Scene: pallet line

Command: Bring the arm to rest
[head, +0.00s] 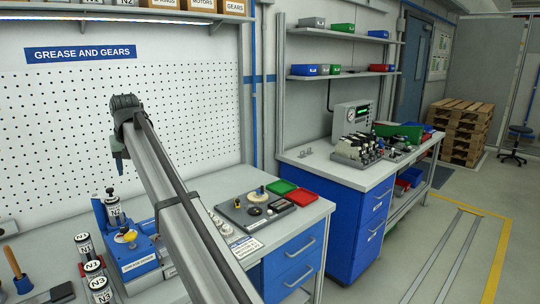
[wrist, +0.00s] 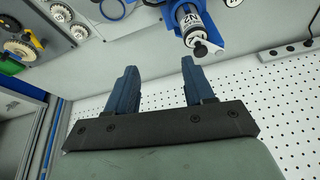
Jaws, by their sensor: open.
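My gripper (wrist: 158,66) is open in the wrist view, with its two dark blue fingers apart and nothing between them. In the head view my arm reaches up in front of the pegboard, with its end raised above the bench; the fingers cannot be made out clearly there. A blue fixture (head: 136,252) holding a labelled cartridge (head: 113,209) stands on the bench below my arm's end. The cartridge also shows in the wrist view (wrist: 188,20), beyond the fingertips and apart from them.
Several labelled cartridges (head: 92,266) stand at the front left of the bench. A dark plate with gears (head: 256,206), a green tray (head: 281,187) and a red tray (head: 303,197) lie to the right. The pegboard (head: 60,120) rises behind. The air around the gripper looks free.

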